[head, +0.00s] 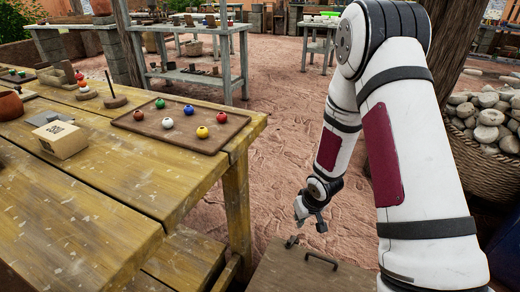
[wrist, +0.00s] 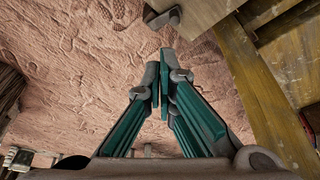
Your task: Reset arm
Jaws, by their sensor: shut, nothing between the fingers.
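My white arm reaches down on the right side of the head view. My gripper (head: 318,222) hangs low beside the table's right end, in front of the reddish ground. In the wrist view its two teal-sided fingers (wrist: 162,75) come together at the tips, with nothing held between them. The tips are apart from the table and appear to be above bare ground.
A wooden table (head: 105,190) fills the left, with a tray (head: 150,128) of several coloured balls and a small box (head: 62,139). A wooden surface with metal handles (head: 321,260) lies low near my gripper. A stone-filled basket (head: 485,155) stands right. Open ground lies beyond.

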